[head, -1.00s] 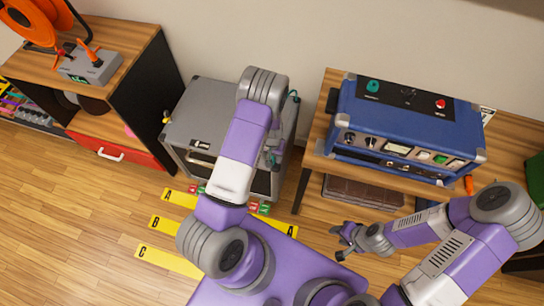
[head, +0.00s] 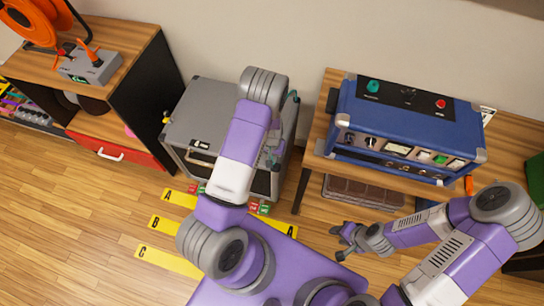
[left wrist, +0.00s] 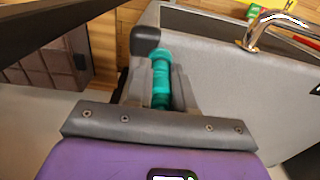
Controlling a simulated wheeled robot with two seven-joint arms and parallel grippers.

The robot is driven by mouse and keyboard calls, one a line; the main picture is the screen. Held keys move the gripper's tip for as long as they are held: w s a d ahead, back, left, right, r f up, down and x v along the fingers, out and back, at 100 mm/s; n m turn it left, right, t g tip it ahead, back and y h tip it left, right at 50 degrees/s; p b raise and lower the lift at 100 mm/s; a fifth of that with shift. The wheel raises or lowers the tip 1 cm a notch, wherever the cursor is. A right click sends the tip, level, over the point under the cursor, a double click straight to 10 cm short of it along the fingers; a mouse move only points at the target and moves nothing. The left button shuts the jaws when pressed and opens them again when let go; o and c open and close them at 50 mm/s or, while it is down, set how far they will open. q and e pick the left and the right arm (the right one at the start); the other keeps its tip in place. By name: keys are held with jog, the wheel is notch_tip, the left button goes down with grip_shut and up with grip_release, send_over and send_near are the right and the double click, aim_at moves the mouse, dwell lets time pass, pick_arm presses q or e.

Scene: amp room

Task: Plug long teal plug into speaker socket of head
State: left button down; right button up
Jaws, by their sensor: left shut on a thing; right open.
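The long teal plug (left wrist: 160,78) is held upright in the picture between the fingers of my left gripper (left wrist: 160,90) in the left wrist view. In the head view my left gripper (head: 270,155) is at the right side of the grey speaker cabinet (head: 215,115), partly hidden by my arm. The blue amp head (head: 400,130) stands on a wooden table to the right, apart from this gripper. Its upper panel has a teal part (head: 373,87) and a red part (head: 440,104); I cannot tell which is the speaker socket. My right gripper (head: 345,240) is open and empty in front of the table.
The wooden table (head: 318,140) has a brown ribbed item (head: 362,190) beneath it. Yellow lettered strips (head: 168,262) lie on the floor. A shelf unit (head: 135,62) stands left, with a grey box (head: 90,66) and an orange reel (head: 35,22). A chrome handle (left wrist: 275,25) is near the left gripper.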

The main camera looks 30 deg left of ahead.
pick_arm(q)
jog(key=shift+r, duration=0.15)
jog(key=shift+r+p, duration=2.2)
jog(key=shift+r, duration=0.65)
